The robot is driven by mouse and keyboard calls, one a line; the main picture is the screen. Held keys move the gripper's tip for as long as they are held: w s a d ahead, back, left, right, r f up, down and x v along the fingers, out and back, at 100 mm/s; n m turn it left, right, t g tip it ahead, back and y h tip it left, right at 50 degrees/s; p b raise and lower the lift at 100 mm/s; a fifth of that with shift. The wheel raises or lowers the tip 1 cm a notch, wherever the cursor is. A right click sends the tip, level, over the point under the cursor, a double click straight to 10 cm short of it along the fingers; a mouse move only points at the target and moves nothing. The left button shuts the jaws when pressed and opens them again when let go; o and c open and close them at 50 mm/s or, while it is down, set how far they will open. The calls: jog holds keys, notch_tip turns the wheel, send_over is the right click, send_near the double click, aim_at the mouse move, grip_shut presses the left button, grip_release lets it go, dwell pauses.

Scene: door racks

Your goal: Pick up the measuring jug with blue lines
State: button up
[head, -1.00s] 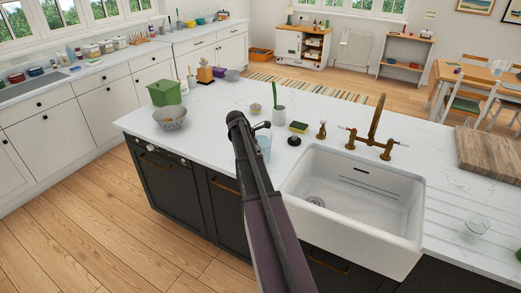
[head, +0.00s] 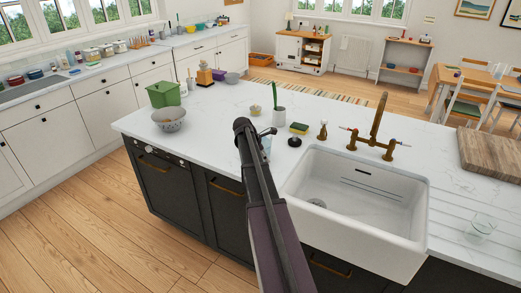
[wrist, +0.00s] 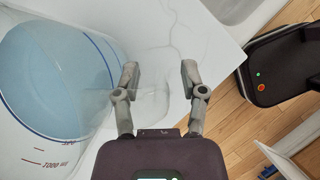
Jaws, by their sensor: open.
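The measuring jug (wrist: 55,85) is large and clear in the left of the wrist view, with a blue line near its rim, red marks and pale blue inside. A faint clear shape, possibly its handle, shows between the fingers; I cannot tell whether they touch it. My gripper (wrist: 160,78) is open, with the jug's body to the left of its fingers. In the head view a pale sliver of the jug (head: 267,144) shows beside my arm, which hides most of it.
The jug stands on the white island counter (head: 215,115). A white sink (head: 355,205) lies to the right with a brass tap (head: 377,125). A grey colander (head: 169,119) and a green box (head: 163,93) are left.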

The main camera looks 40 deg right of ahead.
aim_at(266, 152)
grip_shut()
jog(key=shift+r+p, duration=0.35)
jog(key=shift+p, duration=0.05)
dwell(0.6)
jog(key=shift+r+p, duration=1.6)
jog(key=shift+s+a+f, duration=0.15)
jog(key=shift+s+a, duration=0.3)
jog(key=shift+s, duration=0.35)
jog(key=s+a+r+p, duration=0.1)
jog(key=s+a, duration=0.5)
jog(key=s, duration=0.6)
jog(key=shift+s+a+r, duration=0.15)
jog(key=shift+a+r, duration=0.05)
jog(key=shift+a, duration=0.05)
jog(key=shift+s, duration=0.1)
